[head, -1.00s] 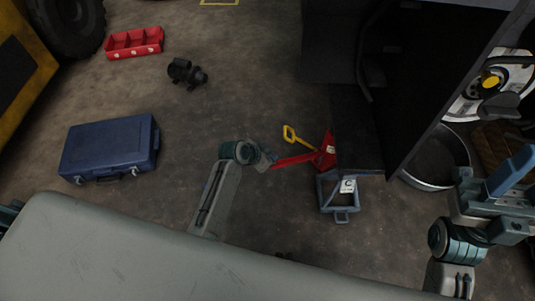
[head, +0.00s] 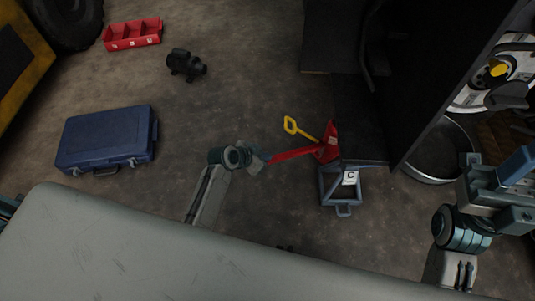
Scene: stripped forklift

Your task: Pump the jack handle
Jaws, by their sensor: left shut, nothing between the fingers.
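The red jack (head: 329,146) stands on the floor at the centre of the head view, against the dark forklift body.
A blue case (head: 105,137), a red tray (head: 132,34) and a dark motor-like part (head: 186,65) lie left. A round metal pan (head: 437,155) is right. Floor between is clear.

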